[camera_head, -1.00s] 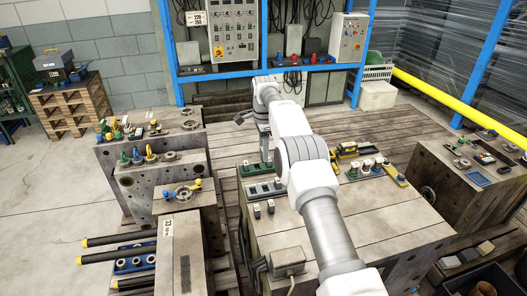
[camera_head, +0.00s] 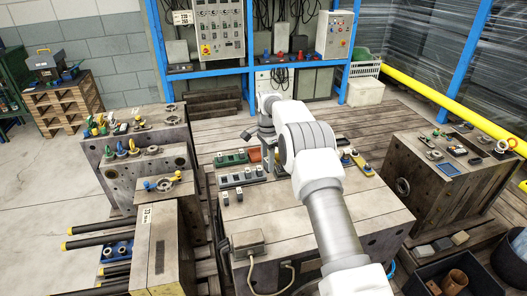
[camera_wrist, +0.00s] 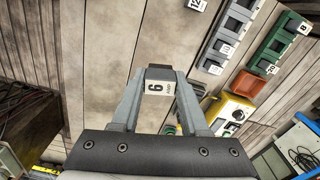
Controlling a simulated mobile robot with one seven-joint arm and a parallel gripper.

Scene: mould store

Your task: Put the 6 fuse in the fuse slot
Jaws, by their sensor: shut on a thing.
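In the wrist view my gripper (camera_wrist: 158,76) is shut on a small grey fuse (camera_wrist: 158,90) with a white label that reads 6, seen turned sideways. The fuse is off the table, with bare planks behind it. A grey slot block (camera_wrist: 228,38) with numbered labels lies to its upper right, and a green slot block (camera_wrist: 272,48) lies beyond that. In the head view the green block (camera_head: 231,158) and the grey block (camera_head: 241,177) sit on the bench's back left.
A yellow device (camera_wrist: 230,113) lies beside the blocks in the wrist view. Coloured parts (camera_head: 360,163) stand right of my arm. A junction box (camera_head: 247,242) sits at the front; the bench middle is clear.

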